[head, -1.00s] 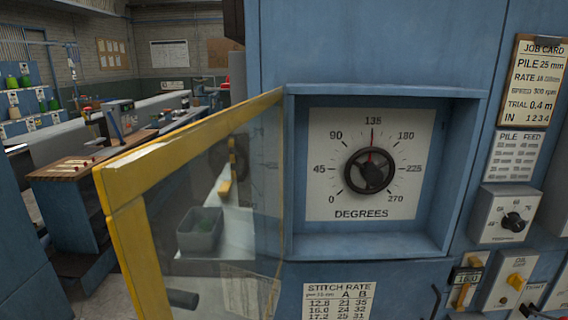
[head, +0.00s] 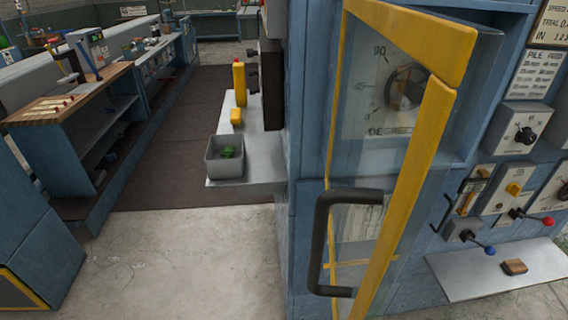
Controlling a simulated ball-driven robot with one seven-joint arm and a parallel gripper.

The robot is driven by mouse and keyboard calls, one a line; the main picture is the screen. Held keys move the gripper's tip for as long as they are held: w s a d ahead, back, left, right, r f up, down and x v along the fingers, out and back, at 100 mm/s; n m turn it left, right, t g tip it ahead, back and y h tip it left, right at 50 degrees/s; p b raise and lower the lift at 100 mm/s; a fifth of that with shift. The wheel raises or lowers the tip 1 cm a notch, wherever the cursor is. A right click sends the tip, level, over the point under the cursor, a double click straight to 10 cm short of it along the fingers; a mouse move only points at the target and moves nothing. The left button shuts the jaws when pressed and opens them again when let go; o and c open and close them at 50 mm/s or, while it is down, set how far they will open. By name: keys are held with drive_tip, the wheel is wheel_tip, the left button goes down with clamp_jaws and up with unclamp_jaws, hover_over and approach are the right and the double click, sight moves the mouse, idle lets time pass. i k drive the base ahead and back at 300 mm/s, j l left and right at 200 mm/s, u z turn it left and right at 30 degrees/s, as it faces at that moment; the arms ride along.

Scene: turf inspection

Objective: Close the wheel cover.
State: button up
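The wheel cover (head: 428,150) is a clear pane in a yellow frame, hinged on the left of the dial recess. It stands open, swung out from the blue cabinet toward me. Its black D-shaped handle (head: 320,245) is on the outer face, low in the picture. The black hand wheel (head: 405,87) and its degree dial (head: 360,112) show partly through the pane, inside the blue recess. The pointer cannot be read now. My gripper is not in view.
Right of the recess are a knob box (head: 522,128), levers with red (head: 548,221) and blue (head: 490,251) knobs, and a pale shelf (head: 470,275) holding a small wooden block (head: 514,267). A grey bin (head: 224,158) sits on a ledge at left. The concrete floor (head: 190,265) at lower left is clear.

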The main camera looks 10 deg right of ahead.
sight(443, 47)
drive_tip(key=j, duration=0.85)
drive_tip(key=k+j, duration=0.1)
drive_tip(key=j, duration=0.75)
drive_tip(key=i+z, duration=0.05)
